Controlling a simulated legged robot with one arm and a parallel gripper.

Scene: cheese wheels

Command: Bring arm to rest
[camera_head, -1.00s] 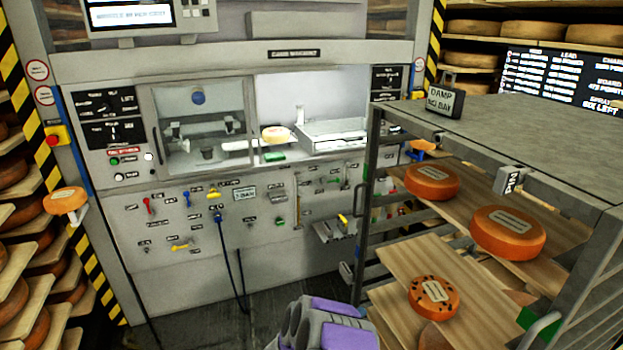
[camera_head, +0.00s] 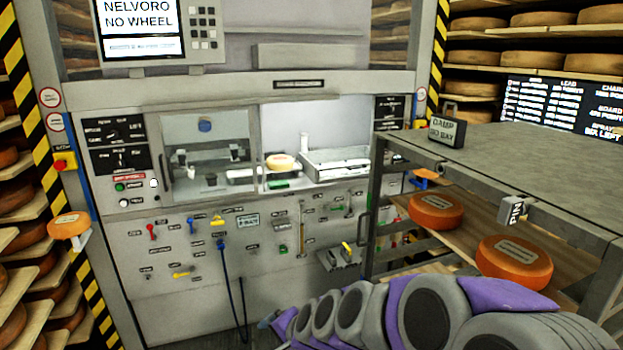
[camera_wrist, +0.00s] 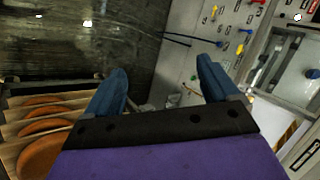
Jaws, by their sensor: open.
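My arm, in purple and grey links, crosses the lower right of the head view in front of the rack. My gripper shows in the wrist view (camera_wrist: 165,85). Its two blue fingers stand wide apart with nothing between them. In the wrist view the floor lies past the left finger and the machine's front panel (camera_wrist: 215,50) past the right one. In the head view the gripper's fingers cannot be made out clearly.
A metal rack (camera_head: 520,165) at right holds orange cheese wheels (camera_head: 514,262) on boards, close to my arm. The grey machine (camera_head: 130,240) stands ahead, with a pale wheel (camera_head: 280,162) in its bay. Shelves of wheels (camera_head: 25,255) line the left. A screen (camera_head: 140,20) reads "NELVORO NO WHEEL".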

